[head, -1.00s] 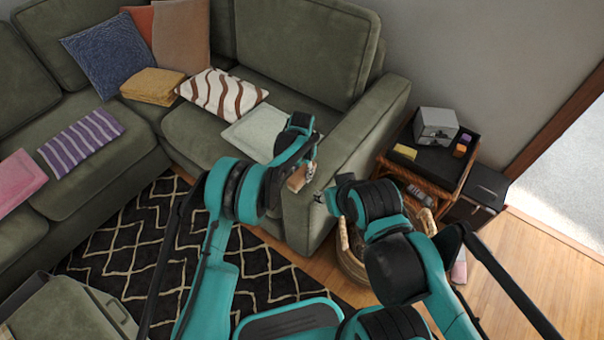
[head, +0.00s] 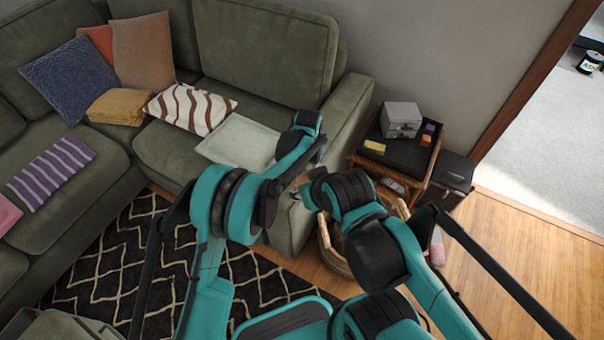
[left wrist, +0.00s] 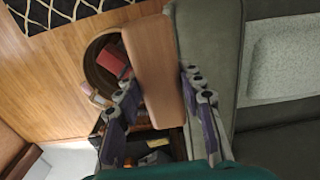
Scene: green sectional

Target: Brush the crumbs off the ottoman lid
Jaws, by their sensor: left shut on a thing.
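My left gripper (left wrist: 158,98) is shut on a flat, light-brown wooden piece (left wrist: 150,65), seen between its fingers in the left wrist view. It looks like a brush back; no bristles show. In the head view this gripper is mostly hidden behind my arms, by the front of the sofa's right armrest. A green box-like piece (head: 62,327), which looks like the ottoman, is cut off at the bottom left of the head view. No crumbs can be made out on it. My right arm's end is beside the armrest; its fingers cannot be made out.
The green sectional (head: 262,45) with cushions fills the back and left. A wicker basket (head: 335,262) stands by its armrest (head: 345,120). A side table with a black tray (head: 398,152) is to the right. Bare wood floor (head: 500,265) lies at the right, patterned rug (head: 115,255) at the left.

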